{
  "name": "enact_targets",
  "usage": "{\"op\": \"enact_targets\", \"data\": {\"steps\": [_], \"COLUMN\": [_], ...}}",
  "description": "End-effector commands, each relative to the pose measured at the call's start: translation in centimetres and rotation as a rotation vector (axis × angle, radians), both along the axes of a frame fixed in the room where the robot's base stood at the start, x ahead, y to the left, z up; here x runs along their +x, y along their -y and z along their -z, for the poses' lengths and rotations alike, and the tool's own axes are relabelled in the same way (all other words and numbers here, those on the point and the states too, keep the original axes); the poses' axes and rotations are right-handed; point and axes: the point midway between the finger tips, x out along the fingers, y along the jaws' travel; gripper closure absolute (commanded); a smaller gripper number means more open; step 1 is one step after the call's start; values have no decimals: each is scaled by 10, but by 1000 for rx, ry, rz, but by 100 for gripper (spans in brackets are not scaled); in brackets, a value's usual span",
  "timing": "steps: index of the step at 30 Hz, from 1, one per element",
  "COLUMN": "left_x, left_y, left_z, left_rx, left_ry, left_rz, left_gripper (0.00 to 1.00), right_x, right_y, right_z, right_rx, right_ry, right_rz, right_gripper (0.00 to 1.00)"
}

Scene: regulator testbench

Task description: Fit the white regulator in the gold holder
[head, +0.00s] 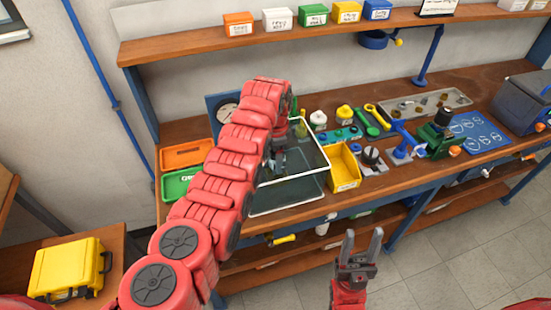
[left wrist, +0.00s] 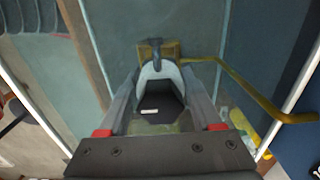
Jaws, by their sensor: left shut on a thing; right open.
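The white regulator (left wrist: 159,72), with a dark body and a small white label, sits between the fingers of my left gripper (left wrist: 161,84) in the left wrist view. The gripper is shut on it. The gold holder (left wrist: 174,49) shows just beyond the regulator's top, with a gold bar running right. The regulator overlaps it in view; I cannot tell whether they touch. In the head view my left gripper (head: 277,158) is over the glass tank, and my arm hides much of that area. My right gripper (head: 358,256) is open and empty in front of the bench.
The clear-walled tank (head: 290,197) stands at the bench's front edge, with a yellow bin (head: 344,166) to its right. Orange (head: 186,154) and green (head: 177,184) bins lie left of my arm. Tools crowd the bench to the right.

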Motion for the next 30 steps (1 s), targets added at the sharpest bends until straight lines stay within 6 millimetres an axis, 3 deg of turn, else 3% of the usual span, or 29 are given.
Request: {"op": "enact_targets", "data": {"steps": [30], "left_x": [1], "left_y": [0], "left_z": [12], "left_rx": [-1], "left_ry": [1], "left_rz": [0], "left_gripper": [100], "right_x": [0], "right_y": [0], "right_z": [12], "right_rx": [0], "right_ry": [0], "right_rz": [0], "right_gripper": [50]}}
